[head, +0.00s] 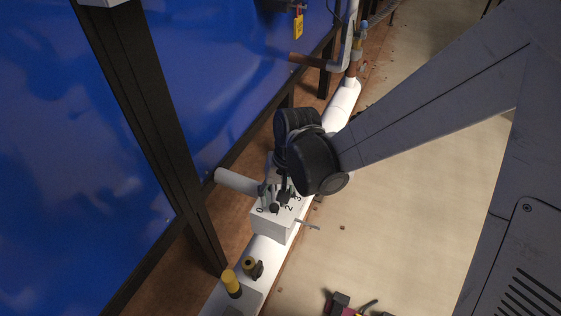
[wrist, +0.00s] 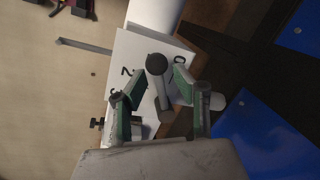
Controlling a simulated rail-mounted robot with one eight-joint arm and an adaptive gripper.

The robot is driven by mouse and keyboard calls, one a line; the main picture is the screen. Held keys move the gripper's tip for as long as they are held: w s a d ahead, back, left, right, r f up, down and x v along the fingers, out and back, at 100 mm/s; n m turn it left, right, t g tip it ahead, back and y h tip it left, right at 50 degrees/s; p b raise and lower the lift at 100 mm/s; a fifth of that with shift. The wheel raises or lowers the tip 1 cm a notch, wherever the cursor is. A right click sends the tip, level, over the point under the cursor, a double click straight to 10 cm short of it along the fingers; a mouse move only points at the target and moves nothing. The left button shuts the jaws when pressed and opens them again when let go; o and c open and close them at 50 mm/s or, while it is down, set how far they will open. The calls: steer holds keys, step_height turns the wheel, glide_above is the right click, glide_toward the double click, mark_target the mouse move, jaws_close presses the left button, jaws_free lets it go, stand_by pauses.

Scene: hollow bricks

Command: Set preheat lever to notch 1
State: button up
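The preheat lever box (head: 268,224) is a white block on the white pipe, with black numerals 0, 2 and 3 on its top; it fills the middle of the wrist view (wrist: 140,50). The lever (wrist: 161,90) has a grey shaft and a dark ball knob, which shows between the 2 and the 0. I see no numeral 1; it may be hidden, and I cannot tell the exact notch. My gripper (head: 276,196) is over the box. In the wrist view its green-padded fingers (wrist: 150,86) are spread on both sides of the lever, with visible gaps.
A yellow-capped part (head: 231,281) and a smaller yellow-and-black one (head: 250,266) stand in front of the box. A dark upright post (head: 160,130) and blue panel (head: 70,160) lie left. A thin metal rod (head: 307,225) sticks out right, over open floor (head: 420,220).

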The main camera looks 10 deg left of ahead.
steer(key=shift+w+d+r, duration=0.15)
steer(key=shift+r, duration=0.35)
step_height(320, 180, up, 11)
steer(key=d, duration=0.2)
steer(key=shift+w, duration=0.15)
steer(key=shift+f, duration=0.1)
steer(key=s+d+r+m+t+p, duration=0.1)
steer(key=s+d+r+t+p, duration=0.1)
steer(key=d+r, duration=0.3)
steer(key=s+d+r+t+h+p, duration=0.1)
steer(key=s+d+r+t+p, duration=0.2)
steer(key=d, duration=0.9)
steer(key=s+d+r+m+t+h+p, duration=0.1)
steer(key=s+d+r+t+p, duration=0.1)
steer(key=d+r, duration=0.5)
steer(key=shift+s+d+r+m+t+p, duration=0.3)
steer(key=shift+d+t+p, duration=0.1)
steer(key=shift+d, duration=0.35)
stand_by(0.4)
